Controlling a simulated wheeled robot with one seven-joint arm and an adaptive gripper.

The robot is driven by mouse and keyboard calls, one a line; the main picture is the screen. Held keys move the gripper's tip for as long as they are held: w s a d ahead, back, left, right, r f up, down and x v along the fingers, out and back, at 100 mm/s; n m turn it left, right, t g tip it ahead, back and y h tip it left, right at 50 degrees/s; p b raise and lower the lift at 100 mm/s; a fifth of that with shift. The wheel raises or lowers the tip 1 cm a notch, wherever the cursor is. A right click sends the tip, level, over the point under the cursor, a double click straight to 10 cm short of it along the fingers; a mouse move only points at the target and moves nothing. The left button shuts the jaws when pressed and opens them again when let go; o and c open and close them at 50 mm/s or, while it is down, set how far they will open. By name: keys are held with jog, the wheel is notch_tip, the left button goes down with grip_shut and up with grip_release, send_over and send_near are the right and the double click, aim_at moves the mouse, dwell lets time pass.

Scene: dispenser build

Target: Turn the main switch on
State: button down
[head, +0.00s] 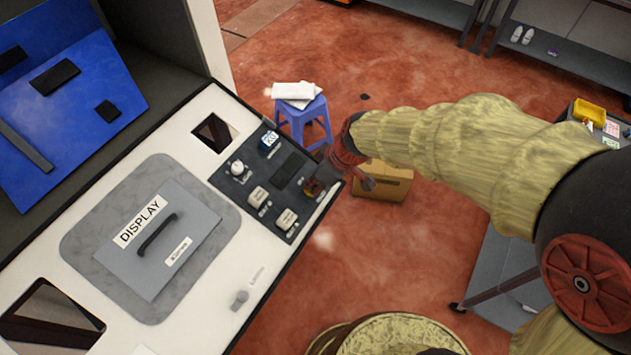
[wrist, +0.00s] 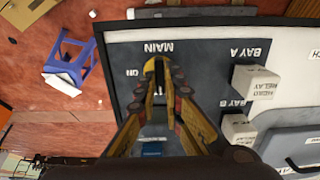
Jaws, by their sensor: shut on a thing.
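The main switch (head: 314,188) is at the right edge of the dark control panel (head: 247,160), partly covered by my gripper. In the wrist view the MAIN label (wrist: 158,47) stands just beyond my fingertips, with an ON label (wrist: 131,72) beside them. My gripper (wrist: 160,68) is over the panel with its fingertips closed together at the main switch. The fingers hide most of the switch, so its position cannot be read. In the head view my gripper (head: 326,178) reaches in from the right.
White relay blocks sit at BAY A (wrist: 255,82) and BAY B (wrist: 238,129), close beside my fingers. A grey DISPLAY cover with a black handle (head: 158,235) lies left of the panel. A blue stool (head: 303,120) and a cardboard box (head: 385,185) stand on the floor beyond.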

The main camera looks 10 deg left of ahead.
jog(key=shift+m, duration=0.5)
jog(key=m, duration=0.3)
jog(key=shift+m, duration=0.4)
jog(key=m, duration=0.4)
jog(key=shift+w+m, duration=0.1)
jog(key=shift+m, duration=0.2)
jog(key=m+p, duration=0.2)
jog(key=m, duration=0.2)
jog(key=shift+d, duration=0.1)
jog(key=m+p, duration=0.1)
jog(key=m, duration=0.3)
jog(key=shift+m+p, duration=0.3)
jog(key=shift+p, duration=0.1)
jog(key=c, duration=2)
grip_release()
jog(key=shift+o, duration=0.4)
